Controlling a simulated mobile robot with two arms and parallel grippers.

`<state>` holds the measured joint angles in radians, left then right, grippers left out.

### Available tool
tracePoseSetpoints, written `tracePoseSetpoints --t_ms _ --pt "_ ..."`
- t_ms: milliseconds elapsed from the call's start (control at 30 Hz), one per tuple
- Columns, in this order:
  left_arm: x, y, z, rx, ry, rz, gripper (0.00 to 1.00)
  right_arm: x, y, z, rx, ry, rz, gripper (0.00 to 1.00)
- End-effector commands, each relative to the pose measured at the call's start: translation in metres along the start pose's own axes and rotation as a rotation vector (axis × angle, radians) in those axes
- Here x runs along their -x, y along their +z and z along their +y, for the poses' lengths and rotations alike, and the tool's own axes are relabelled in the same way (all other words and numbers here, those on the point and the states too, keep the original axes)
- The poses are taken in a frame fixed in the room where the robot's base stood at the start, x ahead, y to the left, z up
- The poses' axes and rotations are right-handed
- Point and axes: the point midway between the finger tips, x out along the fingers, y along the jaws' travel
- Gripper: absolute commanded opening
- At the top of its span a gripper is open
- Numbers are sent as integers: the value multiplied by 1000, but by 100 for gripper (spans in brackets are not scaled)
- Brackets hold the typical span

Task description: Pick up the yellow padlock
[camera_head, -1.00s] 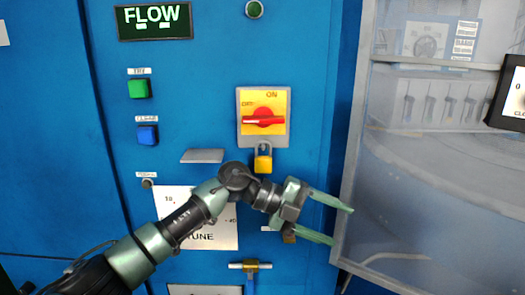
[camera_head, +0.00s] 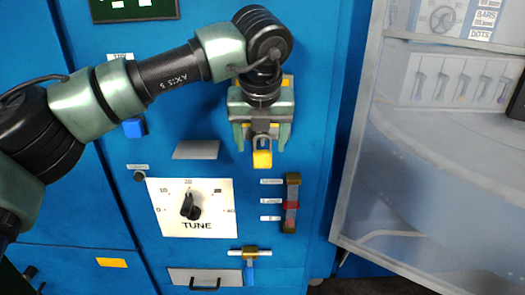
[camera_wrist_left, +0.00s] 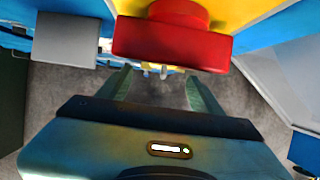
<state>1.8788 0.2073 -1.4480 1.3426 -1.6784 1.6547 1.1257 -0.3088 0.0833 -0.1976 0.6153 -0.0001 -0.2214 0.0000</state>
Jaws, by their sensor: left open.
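The yellow padlock (camera_head: 262,159) hangs by its grey shackle at the lower edge of the yellow switch plate on the blue cabinet. My left gripper (camera_head: 261,143) points down in the head view, its two green fingers apart, one on each side of the shackle. The padlock's body shows just below the fingertips. I cannot tell whether the fingers touch it. In the left wrist view the open fingers (camera_wrist_left: 157,88) reach forward below the red switch handle (camera_wrist_left: 172,45). A small pale piece between them may be part of the padlock. My right gripper is not in view.
Below are a TUNE dial (camera_head: 190,207), a slider with a red mark (camera_head: 291,204) and a brass T-handle valve (camera_head: 250,254). A grey flap (camera_head: 196,149) juts out left of the padlock. A clear door (camera_head: 430,150) stands open at the right.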

Motion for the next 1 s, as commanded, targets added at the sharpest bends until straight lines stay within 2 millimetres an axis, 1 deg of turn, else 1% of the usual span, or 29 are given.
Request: tracePoseSetpoints --t_ms 33,133,200,300,433,567,600,667,700,800,1000 --pt "-3 2 -1 -1 2 5 65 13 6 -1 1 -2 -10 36" --pt "-17 5 -3 0 1 6 65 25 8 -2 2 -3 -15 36" --pt "-29 5 -3 1 1 5 65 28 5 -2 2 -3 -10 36" --pt "-39 4 -3 2 0 4 65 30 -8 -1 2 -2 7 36" --pt "-43 4 -3 2 -1 2 65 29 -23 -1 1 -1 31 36" --pt "-43 4 -3 2 -1 2 65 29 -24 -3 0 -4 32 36" --pt "-43 4 -3 2 -1 2 54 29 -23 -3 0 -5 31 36" --pt "-43 4 -3 2 -1 2 38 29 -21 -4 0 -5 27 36" --pt "-43 4 -3 2 -1 2 26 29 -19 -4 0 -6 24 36" --pt "-43 4 -3 2 -1 2 0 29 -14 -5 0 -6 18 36" --pt "-42 4 -3 2 -2 2 0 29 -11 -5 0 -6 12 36"
